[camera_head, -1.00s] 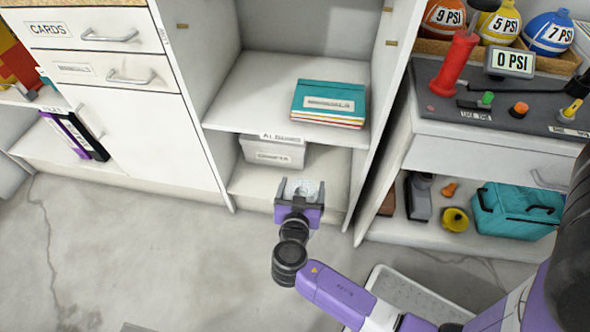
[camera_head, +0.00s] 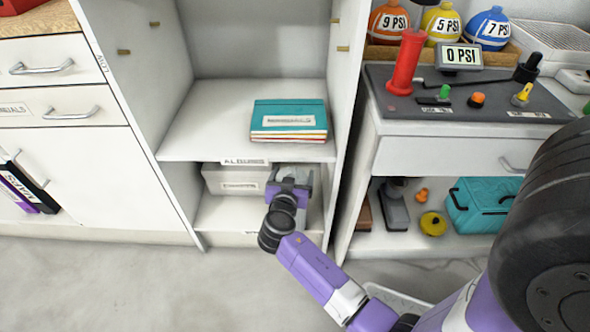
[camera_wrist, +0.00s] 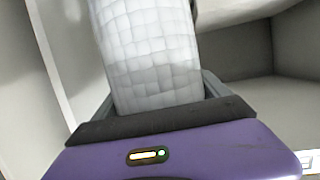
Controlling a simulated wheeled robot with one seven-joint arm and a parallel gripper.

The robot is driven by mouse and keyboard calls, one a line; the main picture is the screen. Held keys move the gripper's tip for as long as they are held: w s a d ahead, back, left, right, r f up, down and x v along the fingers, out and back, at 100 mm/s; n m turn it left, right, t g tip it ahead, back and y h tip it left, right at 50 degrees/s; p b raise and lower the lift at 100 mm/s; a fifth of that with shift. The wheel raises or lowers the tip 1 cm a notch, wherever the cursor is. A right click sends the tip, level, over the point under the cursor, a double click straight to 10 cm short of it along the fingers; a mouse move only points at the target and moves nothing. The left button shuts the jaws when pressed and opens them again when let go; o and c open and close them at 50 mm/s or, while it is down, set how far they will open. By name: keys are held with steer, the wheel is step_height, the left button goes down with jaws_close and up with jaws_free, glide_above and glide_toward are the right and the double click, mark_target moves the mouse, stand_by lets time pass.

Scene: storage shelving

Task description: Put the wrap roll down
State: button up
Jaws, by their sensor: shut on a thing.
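The wrap roll (camera_wrist: 150,55) is white with a quilted, bubble-like surface. In the wrist view it stands up from between the fingers of my gripper (camera_wrist: 155,100), which is shut on it. In the head view my gripper (camera_head: 291,176) is at the lower compartment of the open shelf unit, just right of the white box there. The roll is hard to make out in the head view. I cannot tell whether it touches the shelf floor.
A white labelled box (camera_head: 234,181) sits on the lower shelf, left of my gripper. Teal folders (camera_head: 289,117) lie on the shelf board (camera_head: 190,140) above. The unit's side walls close in left and right. A teal case (camera_head: 480,203) and a yellow object (camera_head: 433,223) sit in the right unit.

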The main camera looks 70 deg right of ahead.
steer(key=shift+w+d, duration=0.2)
steer(key=shift+d, duration=0.7)
steer(key=x, duration=0.1)
steer(key=b+x, duration=0.1)
steer(key=x, duration=0.1)
steer(key=shift+f, duration=0.25)
steer(key=shift+b, duration=0.3)
steer(key=shift+f, duration=0.2)
steer(key=o, duration=1.8)
steer(key=shift+r, duration=0.1)
